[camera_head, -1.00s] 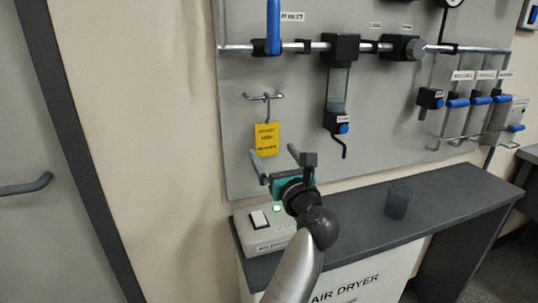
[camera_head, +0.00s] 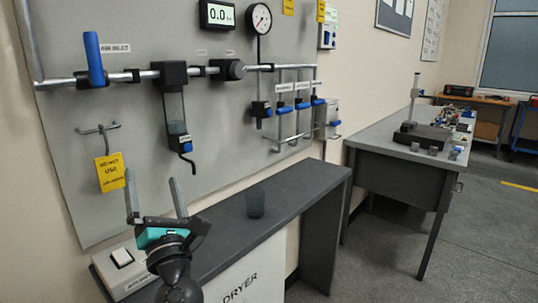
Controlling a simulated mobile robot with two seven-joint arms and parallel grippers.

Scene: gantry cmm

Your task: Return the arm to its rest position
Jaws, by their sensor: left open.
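My left gripper (camera_head: 155,192) is in the lower left of the head view, with its two grey fingers apart and pointing up. Nothing is between the fingers. It is in front of the panel's lower edge, by the dark shelf (camera_head: 235,240) above the air dryer. A white switch box (camera_head: 125,270) sits just left of and partly behind my gripper. The rest of my left arm is mostly below the picture. My right gripper is not in view.
A yellow tag (camera_head: 110,172) hangs from a hook on the grey panel (camera_head: 225,120). A dark cup (camera_head: 255,202) stands on the shelf. Pipes and blue-handled valves (camera_head: 94,58) cross the panel. A workbench (camera_head: 400,165) stands at right, with open floor beyond it.

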